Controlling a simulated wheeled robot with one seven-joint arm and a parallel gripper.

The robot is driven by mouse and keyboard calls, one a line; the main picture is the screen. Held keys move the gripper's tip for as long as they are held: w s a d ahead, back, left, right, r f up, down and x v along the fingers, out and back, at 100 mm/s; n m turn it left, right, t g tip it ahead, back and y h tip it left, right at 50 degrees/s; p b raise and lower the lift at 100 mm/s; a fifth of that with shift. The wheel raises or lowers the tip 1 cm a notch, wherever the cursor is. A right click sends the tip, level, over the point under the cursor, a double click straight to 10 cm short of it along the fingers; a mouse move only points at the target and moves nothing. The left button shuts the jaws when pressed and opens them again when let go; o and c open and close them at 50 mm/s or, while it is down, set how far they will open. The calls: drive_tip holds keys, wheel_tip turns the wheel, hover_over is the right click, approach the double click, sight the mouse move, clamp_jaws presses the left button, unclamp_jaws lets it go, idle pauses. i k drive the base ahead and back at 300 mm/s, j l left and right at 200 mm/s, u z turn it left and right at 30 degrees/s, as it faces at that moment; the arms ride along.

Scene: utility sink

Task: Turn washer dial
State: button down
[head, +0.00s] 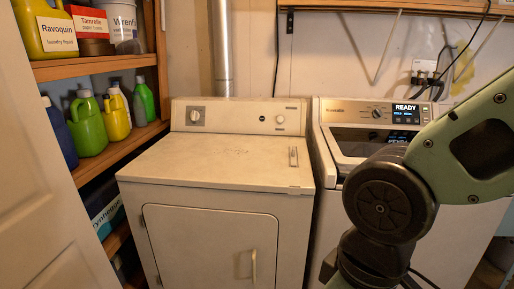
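The washer (321,160) stands at the right in the head view, a white top-loader with a dark glass lid panel. Its back console carries a small round dial (377,113), left of a lit display (406,113) reading "READY". The dial's pointer direction is too small to tell. My green and black arm crosses in front of the washer's right and front parts and hides much of them. The dial is unobstructed, up and left of my arm's elbow. My gripper is not in view.
A white dryer (220,165) with two console knobs stands left of the washer, its top bare. Wooden shelves (80,62) with several detergent bottles line the left, beside a pale door (40,190). A wall shelf (400,6) hangs above the washer.

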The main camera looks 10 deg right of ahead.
sight(377, 114)
drive_tip(key=z, duration=0.85)
drive_tip(key=i+j, duration=0.05)
